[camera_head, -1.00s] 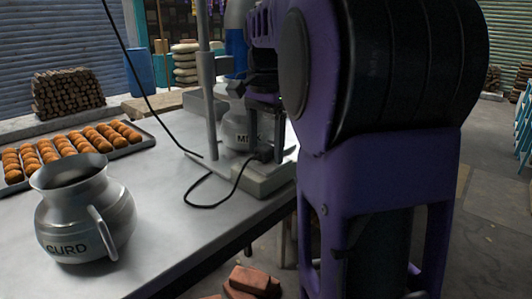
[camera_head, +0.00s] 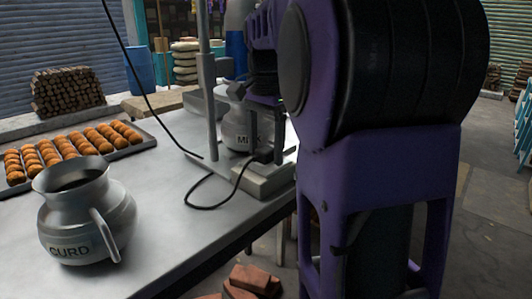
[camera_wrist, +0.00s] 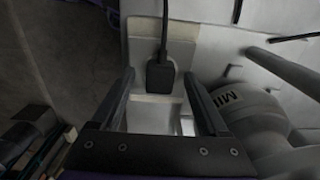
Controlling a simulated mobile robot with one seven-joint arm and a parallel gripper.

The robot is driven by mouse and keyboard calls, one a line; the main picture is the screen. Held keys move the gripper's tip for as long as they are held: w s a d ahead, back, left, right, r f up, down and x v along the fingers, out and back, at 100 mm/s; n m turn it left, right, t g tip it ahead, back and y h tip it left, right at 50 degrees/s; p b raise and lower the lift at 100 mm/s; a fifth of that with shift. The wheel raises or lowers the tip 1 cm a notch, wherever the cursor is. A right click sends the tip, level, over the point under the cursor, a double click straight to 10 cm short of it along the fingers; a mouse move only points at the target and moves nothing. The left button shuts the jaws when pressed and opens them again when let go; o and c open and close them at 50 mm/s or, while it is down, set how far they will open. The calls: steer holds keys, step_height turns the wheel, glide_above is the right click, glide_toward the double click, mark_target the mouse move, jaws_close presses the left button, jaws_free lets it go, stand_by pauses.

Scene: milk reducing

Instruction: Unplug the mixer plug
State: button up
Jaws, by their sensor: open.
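The black mixer plug (camera_wrist: 161,75) sits in a pale socket plate in the wrist view, with its black cord running away from it. It also shows small and dark in the head view (camera_head: 264,155), low beside the milk pot. My gripper (camera_wrist: 159,71) is open, with one finger on each side of the plug in the wrist view. There are visible gaps, and no contact is seen. In the head view my gripper (camera_head: 266,155) hangs over the base of the mixer stand (camera_head: 206,112). My arm hides part of that area.
The metal milk pot (camera_head: 237,128) stands close by my gripper, also in the wrist view (camera_wrist: 244,110). A loop of cord (camera_head: 207,207) lies on the table. The curd pot (camera_head: 80,225) and a tray of brown sweets (camera_head: 140,148) are at left. Bricks (camera_head: 250,279) lie below the table.

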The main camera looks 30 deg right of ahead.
mark_target(265, 149)
jaws_close()
stand_by(0.4)
steer(key=shift+r, duration=0.15)
steer(key=shift+r+p, duration=2.9)
steer(key=shift+p, duration=0.2)
